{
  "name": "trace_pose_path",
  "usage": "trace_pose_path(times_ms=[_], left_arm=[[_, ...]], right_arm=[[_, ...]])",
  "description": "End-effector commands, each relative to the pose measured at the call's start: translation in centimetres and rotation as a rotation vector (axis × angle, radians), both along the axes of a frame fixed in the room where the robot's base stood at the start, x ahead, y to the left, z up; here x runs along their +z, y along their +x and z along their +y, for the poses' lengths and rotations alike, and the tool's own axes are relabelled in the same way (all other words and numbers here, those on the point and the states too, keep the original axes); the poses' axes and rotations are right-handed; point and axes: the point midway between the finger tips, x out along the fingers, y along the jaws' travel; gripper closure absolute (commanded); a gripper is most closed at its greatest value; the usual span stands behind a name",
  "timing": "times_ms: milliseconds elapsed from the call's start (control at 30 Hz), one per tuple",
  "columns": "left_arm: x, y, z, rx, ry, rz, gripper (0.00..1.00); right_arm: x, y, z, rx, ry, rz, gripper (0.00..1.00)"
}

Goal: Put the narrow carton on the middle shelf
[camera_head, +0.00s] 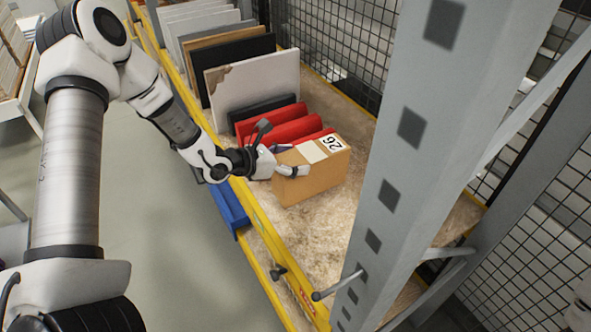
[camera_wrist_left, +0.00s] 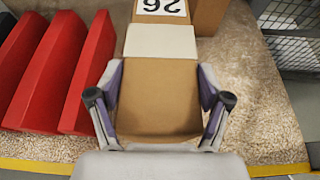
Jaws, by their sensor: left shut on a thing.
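The narrow carton (camera_head: 313,174) is a brown cardboard box with a white label marked 26 on its top. It is over the chipboard shelf (camera_head: 283,235), right of the red bins; I cannot tell whether it rests on the board. My left gripper (camera_head: 285,160) is shut on the near end of the carton. In the left wrist view the carton (camera_wrist_left: 158,100) lies between the two fingers of the left gripper (camera_wrist_left: 158,108). My right gripper is not in view.
Red bins (camera_head: 290,125) stand beside the carton, with upright panels (camera_head: 255,85) behind them. A grey post (camera_head: 410,130) rises at right. A yellow beam (camera_head: 262,225) edges the shelf, with blue bins (camera_head: 230,207) below. Bare board lies in front of the carton.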

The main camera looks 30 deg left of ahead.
Motion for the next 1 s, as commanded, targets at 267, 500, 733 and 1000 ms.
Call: trace_pose_path(times_ms=[267, 500, 733, 1000], left_arm=[[-2.8, 0.4, -0.5, 0.000, 0.000, 0.001, 0.92], [-3.5, 0.4, -0.5, 0.000, -0.002, -0.003, 0.92], [-3.9, 0.4, -0.5, 0.000, -0.002, -0.001, 0.05], [-3.9, 0.4, -0.5, 0.000, -0.002, -0.001, 0.00]], right_arm=[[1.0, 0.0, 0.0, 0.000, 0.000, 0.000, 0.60], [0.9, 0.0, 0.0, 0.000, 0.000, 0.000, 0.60], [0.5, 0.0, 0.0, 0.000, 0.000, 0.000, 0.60], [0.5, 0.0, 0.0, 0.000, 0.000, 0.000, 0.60]])
